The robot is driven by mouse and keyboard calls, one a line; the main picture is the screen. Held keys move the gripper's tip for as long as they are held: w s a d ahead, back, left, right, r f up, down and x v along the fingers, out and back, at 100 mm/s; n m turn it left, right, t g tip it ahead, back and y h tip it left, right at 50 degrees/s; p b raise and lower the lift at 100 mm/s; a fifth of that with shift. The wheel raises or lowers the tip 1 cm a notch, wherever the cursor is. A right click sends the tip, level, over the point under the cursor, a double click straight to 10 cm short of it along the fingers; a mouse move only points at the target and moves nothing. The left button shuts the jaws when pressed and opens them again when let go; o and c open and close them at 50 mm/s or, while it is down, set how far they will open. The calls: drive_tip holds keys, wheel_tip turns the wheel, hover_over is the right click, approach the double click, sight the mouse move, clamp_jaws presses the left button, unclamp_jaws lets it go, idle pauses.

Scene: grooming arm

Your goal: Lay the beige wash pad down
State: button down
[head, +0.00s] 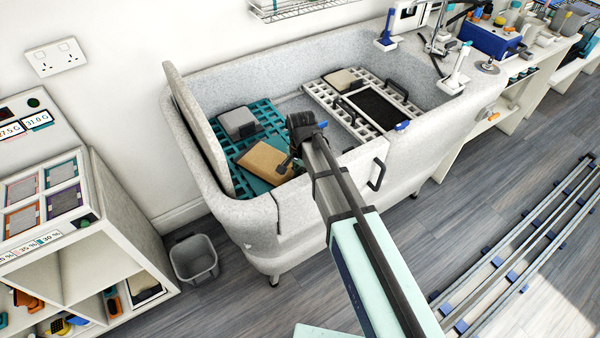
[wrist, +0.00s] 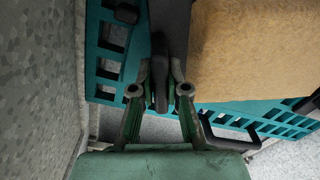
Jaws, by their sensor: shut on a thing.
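The beige wash pad (head: 262,158) is a flat tan slab at the left end of the grey tub, over the teal grate (head: 222,140). In the wrist view the pad (wrist: 248,50) fills the upper right, with a dark strip (wrist: 170,25) along its left side. My gripper (head: 284,166) is at the pad's near right edge. In the wrist view my gripper (wrist: 160,92) is shut on the dark handle-like piece beside the pad. I cannot tell whether the pad touches the grate.
A grey pad (head: 240,122) lies on the teal grate behind the beige one. A white grate (head: 322,94) at the right carries a pale pad (head: 342,80) and a dark panel (head: 378,108). The tub's tall left panel (head: 196,128) stands close by.

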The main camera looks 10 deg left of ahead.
drive_tip(key=shift+f, duration=0.1)
drive_tip(key=c, duration=1.1)
unclamp_jaws()
wheel_tip(320, 180, up, 12)
drive_tip(key=shift+d, duration=0.15)
